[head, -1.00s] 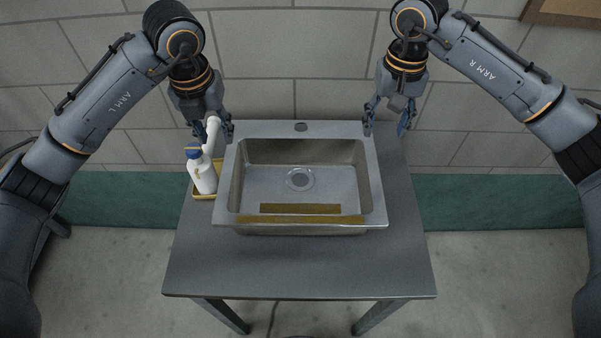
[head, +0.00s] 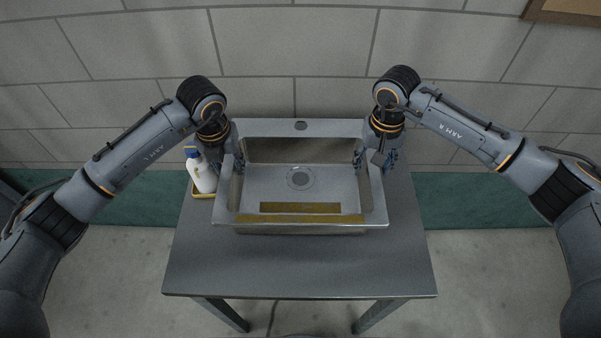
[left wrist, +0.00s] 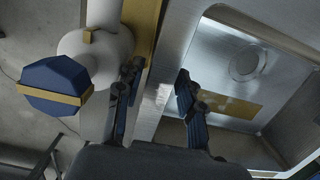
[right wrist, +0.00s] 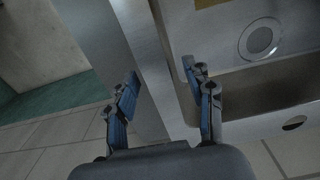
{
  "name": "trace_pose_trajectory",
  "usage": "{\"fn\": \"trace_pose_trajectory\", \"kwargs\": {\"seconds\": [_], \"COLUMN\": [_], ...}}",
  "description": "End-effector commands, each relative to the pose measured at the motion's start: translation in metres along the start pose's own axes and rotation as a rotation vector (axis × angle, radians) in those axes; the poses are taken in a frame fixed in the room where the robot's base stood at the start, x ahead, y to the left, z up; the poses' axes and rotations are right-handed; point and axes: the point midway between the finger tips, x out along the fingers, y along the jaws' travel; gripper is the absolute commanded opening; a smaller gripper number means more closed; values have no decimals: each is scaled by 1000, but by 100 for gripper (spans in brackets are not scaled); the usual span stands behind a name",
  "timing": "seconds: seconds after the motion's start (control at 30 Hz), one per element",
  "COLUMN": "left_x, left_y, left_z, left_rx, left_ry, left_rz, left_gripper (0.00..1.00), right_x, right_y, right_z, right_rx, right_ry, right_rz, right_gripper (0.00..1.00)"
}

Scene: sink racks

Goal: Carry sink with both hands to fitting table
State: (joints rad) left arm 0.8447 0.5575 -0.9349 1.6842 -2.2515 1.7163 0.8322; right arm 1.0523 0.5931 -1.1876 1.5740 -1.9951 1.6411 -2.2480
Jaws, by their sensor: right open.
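The steel sink (head: 265,186) lies flat on a grey table (head: 300,266), with brown-yellow strips on its front edge and inside its basin. My left gripper (head: 229,165) is open at its left rim. In the left wrist view the fingers (left wrist: 159,80) are spread on either side of the rim (left wrist: 164,92). My right gripper (head: 374,163) is open at the right rim, one finger inside the basin and one outside. The right wrist view shows its fingers (right wrist: 160,75) apart with the rim (right wrist: 150,62) between them. Contact with the rim is unclear.
A white bottle with a blue cap (head: 203,178) stands in a yellow tray (head: 203,196) left of the sink, very close to my left gripper. The table front is bare. A block wall (head: 300,60) is behind the table.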

Motion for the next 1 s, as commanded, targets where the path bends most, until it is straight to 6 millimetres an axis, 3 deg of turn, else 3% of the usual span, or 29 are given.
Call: {"fn": "trace_pose_trajectory", "kwargs": {"seconds": [0.27, 0.47, 0.53, 1.0], "left_x": [1, 1, 1, -2], "left_y": [0, 0, 0, 0], "left_z": [0, 0, 0, 2], "left_rx": [0, 0, 0, 0], "left_ry": [0, 0, 0, -4], "left_rz": [0, 0, 0, 0], "left_gripper": [38, 0, 0, 0], "right_x": [1, 1, 1, -2], "right_y": [0, 0, 0, 0], "right_z": [0, 0, 0, -1], "right_rx": [0, -1, -1, 0], "right_ry": [1, 1, 1, 4], "right_rz": [0, 0, 0, -1], "right_gripper": [53, 14, 0, 0]}}
